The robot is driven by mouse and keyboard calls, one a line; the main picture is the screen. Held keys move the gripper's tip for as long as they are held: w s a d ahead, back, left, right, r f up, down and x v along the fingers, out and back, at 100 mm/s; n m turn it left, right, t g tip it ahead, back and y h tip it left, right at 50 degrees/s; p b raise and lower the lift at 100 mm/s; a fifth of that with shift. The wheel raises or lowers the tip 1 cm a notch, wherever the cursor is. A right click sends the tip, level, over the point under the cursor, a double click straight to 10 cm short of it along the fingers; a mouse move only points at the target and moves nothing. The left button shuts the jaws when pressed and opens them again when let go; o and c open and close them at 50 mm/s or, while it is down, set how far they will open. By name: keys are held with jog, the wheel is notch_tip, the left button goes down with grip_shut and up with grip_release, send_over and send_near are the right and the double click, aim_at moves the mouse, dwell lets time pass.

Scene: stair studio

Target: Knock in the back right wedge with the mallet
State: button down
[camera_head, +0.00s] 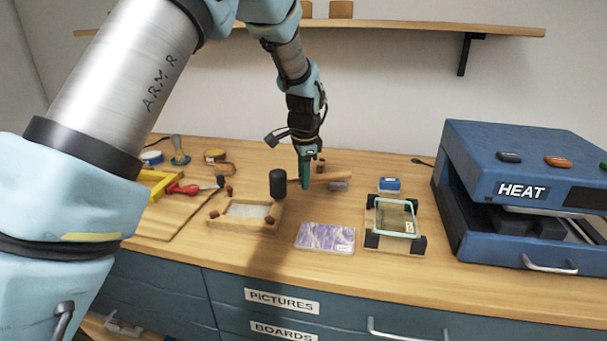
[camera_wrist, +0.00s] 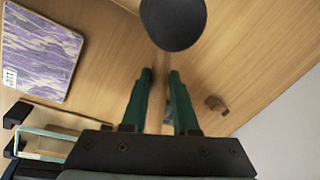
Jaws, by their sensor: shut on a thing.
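The mallet has a black head (camera_head: 278,183) and a pale wooden handle (camera_head: 335,177). My gripper (camera_head: 306,183) is shut on the handle, close to the head, and holds the mallet level above the bench. The wooden frame (camera_head: 240,228) lies below and left of the head. Dark wedges show at its back left (camera_head: 229,190), front left (camera_head: 214,214) and front right (camera_head: 270,220). The mallet head hides the back right corner, so I cannot see that wedge.
A purple picture (camera_head: 325,237) lies right of the frame, also in the wrist view (camera_wrist: 40,50). A glass piece on black corner blocks (camera_head: 396,219), a blue box (camera_head: 389,185) and a blue heat press (camera_head: 510,190) stand further right. Yellow and red tools (camera_head: 180,188) lie left.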

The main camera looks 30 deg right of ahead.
jog(key=p+v, duration=0.1)
jog(key=v, duration=0.1)
jog(key=p+v, duration=0.2)
jog(key=w+p+v, duration=0.1)
jog(key=v, duration=0.1)
jog(key=shift+w+d+r, duration=0.15)
jog(key=shift+d+r, duration=0.1)
jog(key=shift+d, duration=0.05)
dwell(2.0)
